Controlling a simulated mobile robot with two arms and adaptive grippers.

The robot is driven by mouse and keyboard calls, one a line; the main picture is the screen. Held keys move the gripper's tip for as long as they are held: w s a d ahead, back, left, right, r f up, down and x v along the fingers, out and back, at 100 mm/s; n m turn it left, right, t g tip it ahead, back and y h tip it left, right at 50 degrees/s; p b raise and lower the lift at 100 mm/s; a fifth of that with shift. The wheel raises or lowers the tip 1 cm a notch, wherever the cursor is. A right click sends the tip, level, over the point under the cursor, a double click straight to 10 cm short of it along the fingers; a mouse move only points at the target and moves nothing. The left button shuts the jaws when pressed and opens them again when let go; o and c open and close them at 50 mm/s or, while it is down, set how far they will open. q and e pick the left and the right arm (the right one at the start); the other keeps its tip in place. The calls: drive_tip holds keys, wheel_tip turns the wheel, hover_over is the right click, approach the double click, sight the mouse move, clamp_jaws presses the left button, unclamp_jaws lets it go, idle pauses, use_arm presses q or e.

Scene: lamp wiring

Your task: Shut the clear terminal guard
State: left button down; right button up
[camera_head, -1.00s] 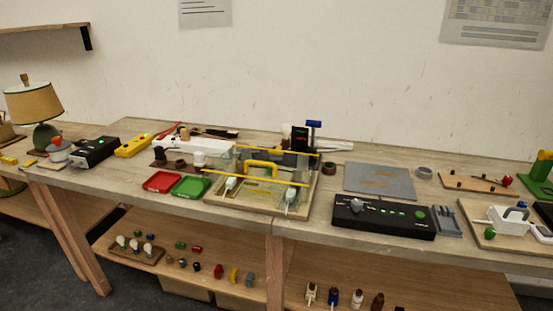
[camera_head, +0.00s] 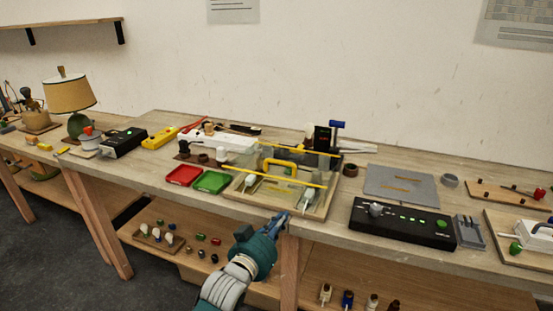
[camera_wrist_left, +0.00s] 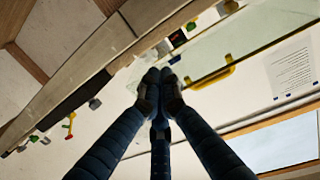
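The clear terminal guard is a see-through panel with yellow edge strips (camera_head: 300,183) and a yellow handle (camera_head: 281,166), over a wooden-based wiring fixture (camera_head: 283,208) at the middle of the bench. From these views I cannot tell its exact angle. In the left wrist view the yellow handle (camera_wrist_left: 214,76) shows on the clear panel, beyond my fingers. My left gripper (camera_head: 281,219) is at the bench's front edge, in front of and below the guard, apart from the handle. Its fingertips are together in the left wrist view (camera_wrist_left: 160,80), with nothing seen between them. My right gripper is out of view.
Red (camera_head: 184,175) and green (camera_head: 212,182) trays lie left of the fixture. A black control box (camera_head: 403,222) stands to its right, and a grey mat (camera_head: 400,183) lies behind that. A lower shelf (camera_head: 212,240) holds bulbs and small parts. The bench's front edge is close to my gripper.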

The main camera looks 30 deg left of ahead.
use_arm(q)
drive_tip(key=w+a+r+n+t+y, duration=0.1)
drive_tip(key=a+r+t, duration=0.15)
drive_tip(key=r, duration=0.35)
drive_tip(key=w+a+r+t+y, duration=0.1)
drive_tip(key=a+r+t+y, duration=0.1)
drive_tip(key=a+r, duration=0.3)
wheel_tip(320, 180, up, 5)
drive_tip(key=p, duration=0.3)
hover_over(276, 175)
drive_tip(key=w, duration=0.2)
drive_tip(key=shift+s+a, duration=0.15)
drive_tip(key=shift+s, duration=0.1)
drive_tip(key=f, duration=0.1)
drive_tip(key=s+f, duration=0.1)
drive_tip(key=f, duration=0.1)
drive_tip(key=shift+s+f, duration=0.3)
drive_tip(key=shift+f, duration=0.2)
drive_tip(key=shift+f, duration=0.1)
